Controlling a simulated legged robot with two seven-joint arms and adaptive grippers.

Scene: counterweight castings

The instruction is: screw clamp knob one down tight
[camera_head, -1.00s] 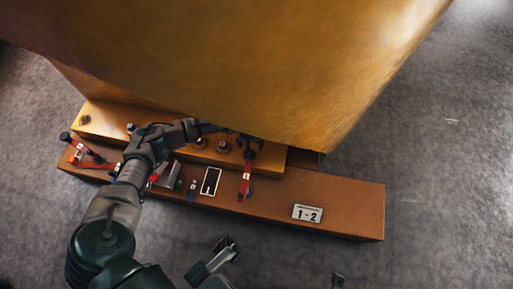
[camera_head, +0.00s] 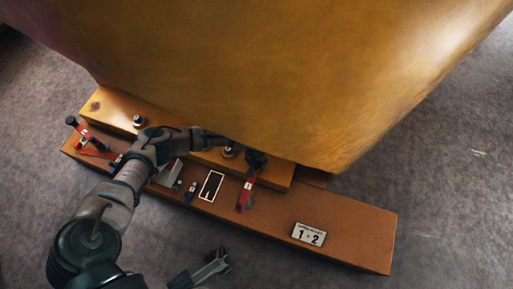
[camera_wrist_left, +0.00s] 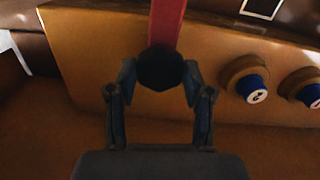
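My left gripper (camera_wrist_left: 160,84) has its two fingers on opposite sides of a round black knob (camera_wrist_left: 160,69), and both seem to touch it. The knob sits at the end of a red clamp arm (camera_wrist_left: 167,22). In the head view the black knob (camera_head: 256,159) and red arm with a white label (camera_head: 246,193) lie at the ledge's right part, under the big casting's edge. My left gripper (camera_head: 240,150) is partly hidden there. The gap under the knob is not visible.
The large orange casting (camera_head: 270,75) overhangs the ledge (camera_head: 110,107). Blue-capped knobs (camera_wrist_left: 254,90) stand right of the gripper in the wrist view. Another red clamp (camera_head: 92,143) is at the far left. A "1·2" plate (camera_head: 308,234) lies on the brown base (camera_head: 355,235).

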